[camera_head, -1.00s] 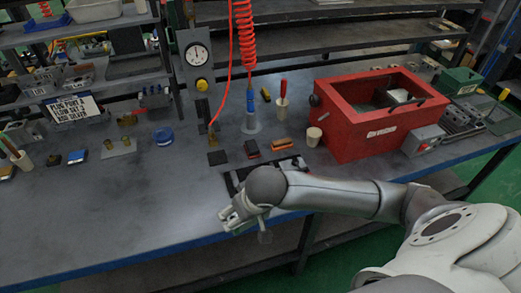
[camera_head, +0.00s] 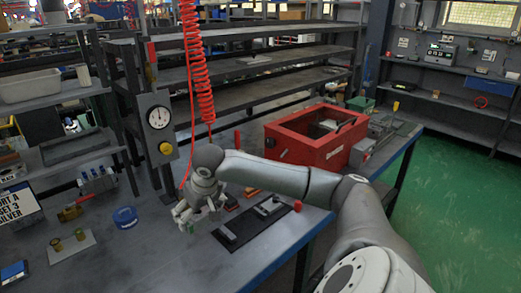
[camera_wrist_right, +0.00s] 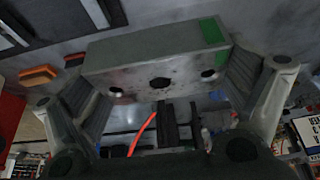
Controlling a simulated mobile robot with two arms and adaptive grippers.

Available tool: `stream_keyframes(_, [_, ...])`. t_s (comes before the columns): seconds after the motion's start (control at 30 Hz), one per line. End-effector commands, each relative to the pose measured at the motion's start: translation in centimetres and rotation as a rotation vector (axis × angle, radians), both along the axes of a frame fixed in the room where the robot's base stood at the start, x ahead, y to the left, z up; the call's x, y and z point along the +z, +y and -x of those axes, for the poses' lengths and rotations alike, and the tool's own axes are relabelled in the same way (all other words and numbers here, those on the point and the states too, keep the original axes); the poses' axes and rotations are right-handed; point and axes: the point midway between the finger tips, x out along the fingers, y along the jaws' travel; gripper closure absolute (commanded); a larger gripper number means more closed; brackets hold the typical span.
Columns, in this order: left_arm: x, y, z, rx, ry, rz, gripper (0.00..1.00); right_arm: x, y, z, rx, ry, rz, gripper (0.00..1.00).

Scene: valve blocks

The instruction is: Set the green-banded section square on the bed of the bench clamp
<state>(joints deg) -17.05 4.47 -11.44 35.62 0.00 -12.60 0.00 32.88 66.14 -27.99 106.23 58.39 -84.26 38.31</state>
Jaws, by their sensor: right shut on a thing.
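The green-banded section (camera_wrist_right: 155,62) is a grey metal block with holes in its face and a green band near its right end in the wrist view. My right gripper (camera_head: 190,218) is shut on it, with one finger at each end. In the head view only a small greenish bit of the section (camera_head: 190,228) shows below the fingers. The bench clamp (camera_head: 233,241) has a dark bed, silver bars and a red knob. It lies just right of the gripper on the bench, and its bars (camera_wrist_right: 95,12) show at the wrist view's upper left. My left gripper is out of view.
A red box (camera_head: 312,150) stands behind the clamp. Orange-topped blocks (camera_wrist_right: 38,75) lie near it. A gauge panel (camera_head: 158,125) and red coiled hose (camera_head: 196,75) rise behind the gripper. A blue tin (camera_head: 125,217) sits left. The front bench area is clear.

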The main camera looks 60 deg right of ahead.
Motion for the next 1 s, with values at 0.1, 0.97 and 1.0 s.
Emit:
stream_keyframes(0.1, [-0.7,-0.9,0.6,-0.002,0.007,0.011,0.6,0.9,-1.6,-0.5,-0.017,-0.003,0.0,0.45])
stream_keyframes(0.97, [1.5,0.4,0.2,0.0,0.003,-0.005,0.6,-6.9,7.4,-9.0,-0.017,0.001,-0.001,0.45])
stream_keyframes(1.0, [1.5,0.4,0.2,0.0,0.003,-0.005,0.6,-7.3,7.6,-9.2,-0.018,0.001,0.0,0.45])
